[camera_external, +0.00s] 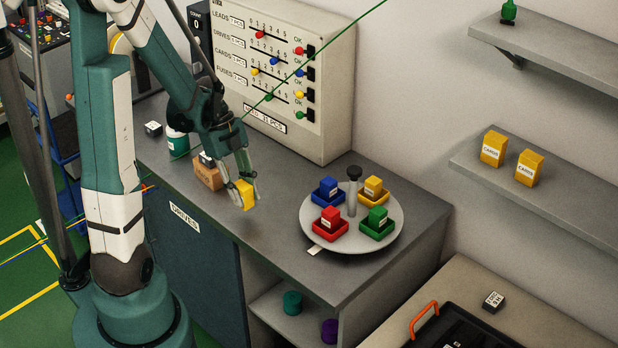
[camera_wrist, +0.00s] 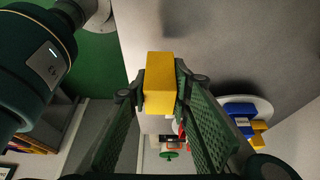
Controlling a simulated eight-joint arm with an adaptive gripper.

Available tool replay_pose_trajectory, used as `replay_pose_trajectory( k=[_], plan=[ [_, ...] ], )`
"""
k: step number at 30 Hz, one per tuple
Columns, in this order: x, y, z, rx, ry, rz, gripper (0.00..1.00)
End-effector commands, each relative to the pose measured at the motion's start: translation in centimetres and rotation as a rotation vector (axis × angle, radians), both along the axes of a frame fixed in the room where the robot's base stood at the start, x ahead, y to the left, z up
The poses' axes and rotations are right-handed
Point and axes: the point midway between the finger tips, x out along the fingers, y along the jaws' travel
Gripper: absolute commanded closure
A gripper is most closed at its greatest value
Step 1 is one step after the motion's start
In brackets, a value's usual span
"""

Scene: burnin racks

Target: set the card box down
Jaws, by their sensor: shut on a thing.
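A yellow card box (camera_external: 243,194) is held between the fingers of my gripper (camera_external: 243,178), above the grey bench top (camera_external: 275,220). In the wrist view the yellow box (camera_wrist: 160,84) sits between both fingertips of my gripper (camera_wrist: 160,88), touched on both sides. I cannot tell how high it hangs above the bench. Two more yellow boxes labelled CARDS (camera_external: 493,149) stand upright on the shelf at the right.
A round turntable (camera_external: 311,227) with blue, yellow, red and green trays and boxes stands right of my gripper. A panel with sliders (camera_external: 335,90) stands behind.

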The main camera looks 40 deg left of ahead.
Motion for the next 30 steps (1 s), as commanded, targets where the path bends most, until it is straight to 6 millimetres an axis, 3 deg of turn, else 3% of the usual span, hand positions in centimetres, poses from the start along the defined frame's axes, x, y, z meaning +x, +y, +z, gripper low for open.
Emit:
replay_pose_trajectory(
  k=[5, 18, 30],
  plan=[
    [0.1, 0.0, -0.5, 0.000, 0.000, 0.000, 0.91],
    [0.0, 0.0, -3.9, 0.000, 0.000, 0.000, 0.91],
    [0.0, 0.0, -4.2, 0.000, 0.000, 0.000, 0.91]
  ],
)
